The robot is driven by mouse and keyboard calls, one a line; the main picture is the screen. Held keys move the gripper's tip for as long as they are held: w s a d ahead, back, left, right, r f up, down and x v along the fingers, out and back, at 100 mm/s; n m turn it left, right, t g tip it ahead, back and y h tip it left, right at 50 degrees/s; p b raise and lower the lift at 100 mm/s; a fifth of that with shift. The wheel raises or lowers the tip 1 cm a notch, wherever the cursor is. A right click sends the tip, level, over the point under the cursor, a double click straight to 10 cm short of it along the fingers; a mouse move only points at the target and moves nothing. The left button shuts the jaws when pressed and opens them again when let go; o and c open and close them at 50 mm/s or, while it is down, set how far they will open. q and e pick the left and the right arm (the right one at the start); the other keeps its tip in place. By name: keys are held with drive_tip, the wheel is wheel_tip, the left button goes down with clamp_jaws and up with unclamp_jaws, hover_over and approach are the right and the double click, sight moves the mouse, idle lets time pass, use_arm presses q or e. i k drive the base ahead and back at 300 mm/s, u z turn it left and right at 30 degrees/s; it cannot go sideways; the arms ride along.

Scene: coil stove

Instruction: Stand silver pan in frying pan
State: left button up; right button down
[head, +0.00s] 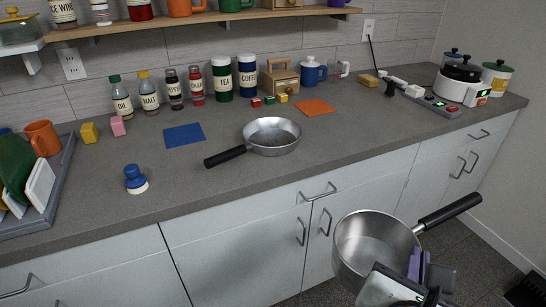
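The frying pan (268,141) is shallow and metallic with a black handle pointing to the lower left. It sits upright on the counter near the middle and looks empty. The silver pan (368,240) is a deeper pot with a black handle pointing to the upper right. It is in the air in front of the counter, at lower right. My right gripper (418,266), with purple fingers, is shut on the silver pan at its right side below the handle. The exact contact is partly hidden by the gripper. The silver pan looks empty. My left gripper is out of view.
On the grey counter (340,140), a blue mat (184,135) lies left of the frying pan and an orange mat (314,107) behind it to the right. A blue-and-white stamp-like object (135,179) stands front left. Bottles and canisters line the wall.

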sight(288, 131)
drive_tip(key=z, duration=0.5)
drive_tip(key=k, duration=0.1)
drive_tip(key=u, duration=1.3)
drive_tip(key=i, duration=0.95)
